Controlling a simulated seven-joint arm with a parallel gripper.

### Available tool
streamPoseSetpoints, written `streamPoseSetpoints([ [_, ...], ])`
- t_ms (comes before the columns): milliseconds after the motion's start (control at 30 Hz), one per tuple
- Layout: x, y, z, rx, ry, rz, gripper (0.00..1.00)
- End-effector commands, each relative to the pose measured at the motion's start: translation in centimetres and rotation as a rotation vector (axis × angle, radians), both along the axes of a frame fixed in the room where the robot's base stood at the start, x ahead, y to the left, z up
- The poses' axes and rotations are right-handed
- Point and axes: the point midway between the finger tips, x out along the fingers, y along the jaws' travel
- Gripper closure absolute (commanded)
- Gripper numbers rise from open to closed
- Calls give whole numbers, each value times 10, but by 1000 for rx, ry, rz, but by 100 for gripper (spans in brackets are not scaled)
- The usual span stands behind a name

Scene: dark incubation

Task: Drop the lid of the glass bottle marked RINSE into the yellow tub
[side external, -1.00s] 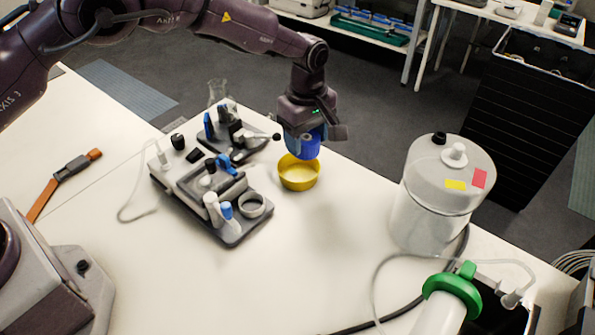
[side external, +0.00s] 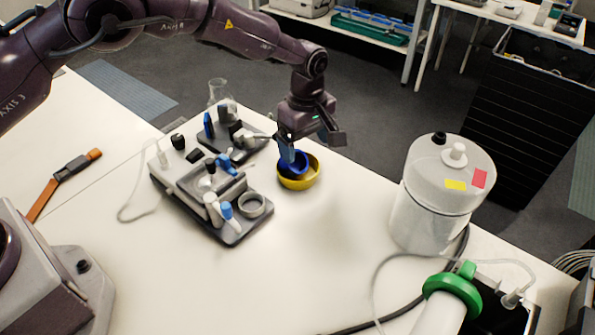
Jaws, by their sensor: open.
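The yellow tub (side external: 299,183) stands on the white table, right of the grey racks. A blue lid (side external: 294,163) is in the mouth of the tub, leaning towards its left side. I cannot tell whether it rests on the tub's bottom. My gripper (side external: 309,146) is just above the tub, with its jaws apart and the lid below them. A clear glass vessel (side external: 218,92) without a visible lid stands behind the racks. No RINSE marking can be read from here.
Grey racks (side external: 236,230) with several small tools and blue-capped pieces stand left of the tub. A big white canister (side external: 445,190) stands to the right. A green-ringed tube (side external: 449,290) is at front right. The table's middle front is clear.

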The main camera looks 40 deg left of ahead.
Motion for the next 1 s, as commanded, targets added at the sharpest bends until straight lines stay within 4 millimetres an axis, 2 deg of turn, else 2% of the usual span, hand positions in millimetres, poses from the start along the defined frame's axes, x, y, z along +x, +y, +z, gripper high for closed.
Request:
streamPoseSetpoints([
  [167, 1, 0, 28, 0, -5, 0, 14],
  [400, 1, 0, 82, -1, -5, -1, 14],
  [600, 0, 0, 114, -1, -3, 0, 14],
  [767, 0, 0, 125, 0, -1, 0, 14],
  [1000, 0, 0, 126, 0, 0, -1, 14],
])
